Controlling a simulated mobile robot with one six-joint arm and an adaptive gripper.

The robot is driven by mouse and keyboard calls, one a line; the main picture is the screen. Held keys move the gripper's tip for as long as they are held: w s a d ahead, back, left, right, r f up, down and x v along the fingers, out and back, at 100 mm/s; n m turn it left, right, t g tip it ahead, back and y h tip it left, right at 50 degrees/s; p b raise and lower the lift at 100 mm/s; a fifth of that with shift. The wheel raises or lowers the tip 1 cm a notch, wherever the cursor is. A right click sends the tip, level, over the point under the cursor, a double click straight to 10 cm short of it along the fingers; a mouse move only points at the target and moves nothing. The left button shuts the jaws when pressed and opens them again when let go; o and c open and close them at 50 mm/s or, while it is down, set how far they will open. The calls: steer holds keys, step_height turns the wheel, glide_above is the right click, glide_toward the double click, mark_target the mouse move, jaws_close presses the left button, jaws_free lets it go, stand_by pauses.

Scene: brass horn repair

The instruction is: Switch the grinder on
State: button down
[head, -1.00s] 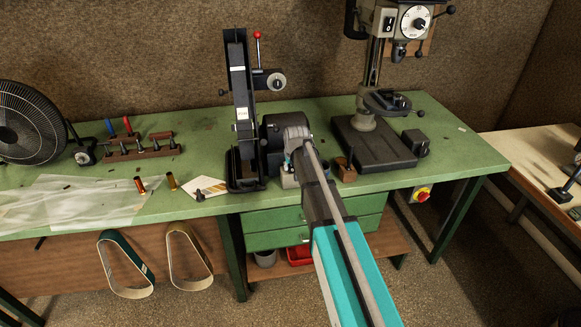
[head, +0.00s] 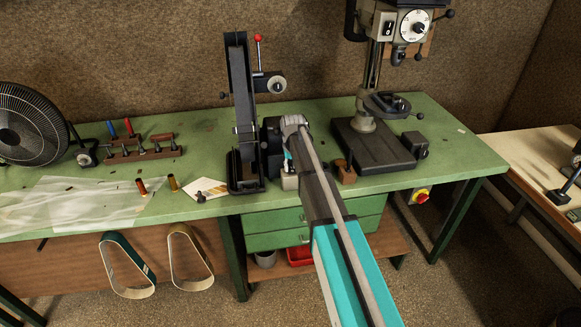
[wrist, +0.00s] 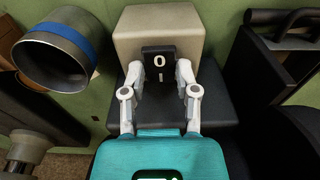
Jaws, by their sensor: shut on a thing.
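The belt grinder (head: 243,100) stands upright on the green bench in the head view, with a black motor housing beside its base. Its beige switch box (wrist: 160,22) is in the wrist view and also shows partly behind my arm in the head view (head: 289,183). The black rocker switch (wrist: 158,63) on the box is marked O above and I below. Which way the rocker is tipped I cannot tell.
A drill press (head: 374,145) stands right of the grinder, with a small wooden block (head: 345,172) between. A fan (head: 30,125), a tool rack (head: 140,150) and a plastic sheet (head: 85,200) are on the left. Spare belts (head: 190,258) hang at the bench front.

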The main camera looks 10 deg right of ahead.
steer(key=shift+g, duration=0.4)
steer(key=shift+c, duration=1.8)
jaws_free()
